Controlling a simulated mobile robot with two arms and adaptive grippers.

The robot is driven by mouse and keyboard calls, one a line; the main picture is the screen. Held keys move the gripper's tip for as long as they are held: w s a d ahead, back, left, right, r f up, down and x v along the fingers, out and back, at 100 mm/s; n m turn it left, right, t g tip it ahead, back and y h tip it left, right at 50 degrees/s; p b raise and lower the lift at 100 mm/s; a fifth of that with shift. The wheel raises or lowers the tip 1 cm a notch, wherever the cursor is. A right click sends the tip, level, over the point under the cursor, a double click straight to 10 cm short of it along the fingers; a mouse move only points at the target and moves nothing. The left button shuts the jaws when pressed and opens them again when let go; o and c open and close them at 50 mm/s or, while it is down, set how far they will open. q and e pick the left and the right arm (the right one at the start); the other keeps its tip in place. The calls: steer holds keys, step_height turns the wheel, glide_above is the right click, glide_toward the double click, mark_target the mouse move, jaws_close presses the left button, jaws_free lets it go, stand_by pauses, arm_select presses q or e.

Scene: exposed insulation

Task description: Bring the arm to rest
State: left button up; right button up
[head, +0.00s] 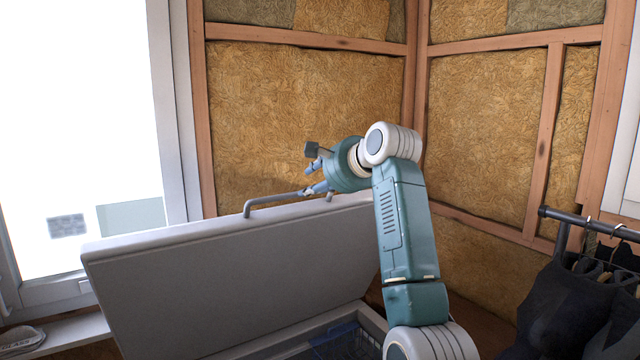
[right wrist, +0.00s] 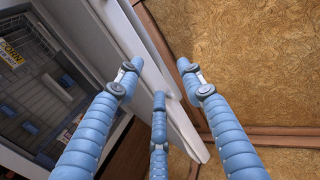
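My right arm (head: 402,220) reaches up from the bottom right. Its right gripper (head: 312,177) points left, at the top edge of the raised lid of a white chest freezer, close to the lid's grey bar handle (head: 270,200). In the right wrist view, the blue fingers of the right gripper (right wrist: 160,75) are spread apart with nothing held between them. The lid (right wrist: 110,32) runs behind the fingers there; whether any finger touches it or the handle I cannot tell. My left gripper is not in view.
The lid (head: 230,275) stands open; the freezer's inside (right wrist: 45,90) shows a wire basket and packages. A clothes rack (head: 580,220) with dark garments is at the right. A bright window (head: 85,130) is at the left. Insulated walls (head: 300,110) with wooden studs stand behind.

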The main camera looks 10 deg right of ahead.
steer(key=shift+s+d, duration=0.25)
steer(key=shift+s, duration=0.05)
steer(key=shift+s, duration=0.1)
